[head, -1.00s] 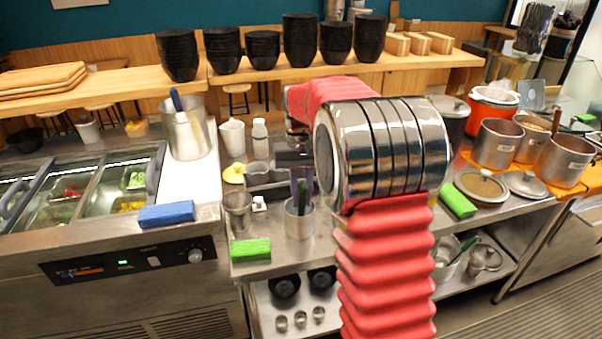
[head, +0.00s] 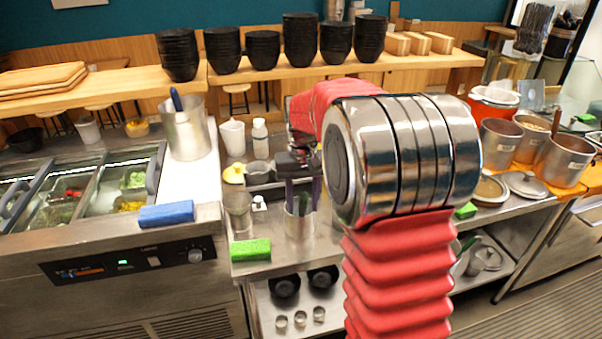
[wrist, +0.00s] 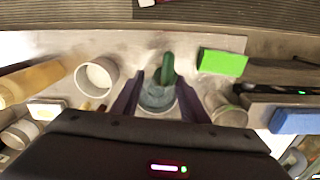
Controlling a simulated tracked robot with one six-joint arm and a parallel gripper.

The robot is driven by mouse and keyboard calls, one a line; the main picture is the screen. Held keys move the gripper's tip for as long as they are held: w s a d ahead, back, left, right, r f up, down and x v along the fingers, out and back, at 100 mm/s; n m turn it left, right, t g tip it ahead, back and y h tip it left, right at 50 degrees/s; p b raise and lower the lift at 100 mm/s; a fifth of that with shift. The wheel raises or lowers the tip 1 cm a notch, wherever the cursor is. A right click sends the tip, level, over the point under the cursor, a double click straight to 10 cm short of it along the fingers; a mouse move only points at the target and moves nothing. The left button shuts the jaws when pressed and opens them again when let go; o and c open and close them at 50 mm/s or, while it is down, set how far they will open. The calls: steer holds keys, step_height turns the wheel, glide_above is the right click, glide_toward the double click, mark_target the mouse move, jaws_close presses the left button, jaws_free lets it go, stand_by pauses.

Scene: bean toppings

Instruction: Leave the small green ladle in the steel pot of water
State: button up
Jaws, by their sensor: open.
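A small steel pot (head: 299,229) stands on the steel counter in the middle of the head view. A dark green ladle handle (head: 305,205) stands up out of it; the handle also shows in the wrist view (wrist: 167,68). The pot (wrist: 157,104) is below it, and the ladle's bowl is hard to make out. My gripper (head: 303,191) is over the pot. In the wrist view my gripper (wrist: 160,80) is open, its purple fingers apart on either side of the handle. I cannot tell whether either finger touches the handle or the rim.
A bright green sponge (head: 250,249) lies at the counter's front edge, left of the pot. A steel cup (head: 238,212) and a white cup (head: 232,138) stand further left. A blue sponge (head: 167,214) lies by the food wells. Several steel pots (head: 497,146) stand at right.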

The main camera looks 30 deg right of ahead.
step_height(320, 180, up, 14)
stand_by(0.9)
steer(key=shift+f, duration=0.15)
steer(key=s+a+r+n+t, duration=0.1)
steer(key=s+a+n+t, duration=0.15)
steer(key=s+a, duration=0.85)
steer(key=s+a+f+t, duration=0.1)
steer(key=s+f, duration=0.2)
steer(key=s, duration=0.3)
steer(key=s+a+f+t, duration=0.2)
steer(key=s+f, duration=0.2)
steer(key=s, duration=0.3)
steer(key=shift+s+n, duration=0.2)
steer(key=shift+n, duration=0.25)
stand_by(0.5)
